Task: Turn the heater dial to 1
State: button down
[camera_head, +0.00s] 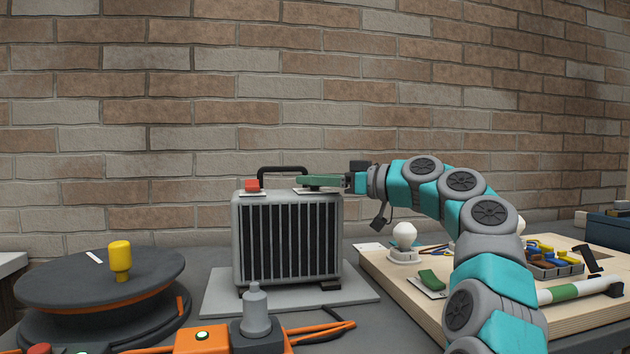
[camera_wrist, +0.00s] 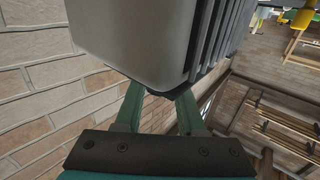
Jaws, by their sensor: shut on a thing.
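The heater (camera_head: 288,240) is a grey box with dark vertical fins and a black handle, standing upright on a light slab. In the wrist view its pale body (camera_wrist: 140,40) fills the top middle. My gripper (camera_head: 308,182) reaches in from the right, its green fingers lying level over the right part of the heater's top, above a white plate (camera_head: 300,190). In the wrist view my gripper (camera_wrist: 160,95) is shut on the dial, with the tips at the heater's top. The fingers hide the dial, so its setting cannot be read.
A red switch (camera_head: 252,185) sits on the heater's top left. A cable reel (camera_head: 100,280) with a yellow knob stands at left, a grey bottle-shaped piece (camera_head: 256,310) in front. A wooden board (camera_head: 400,280) with a white bulb (camera_head: 404,235) lies right. A brick wall is behind.

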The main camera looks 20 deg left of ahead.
jog(key=shift+a, duration=0.1)
jog(key=c, duration=0.5)
grip_release()
jog(key=s+d+b, duration=0.1)
jog(key=d, duration=0.6)
jog(key=shift+d+b, duration=0.4)
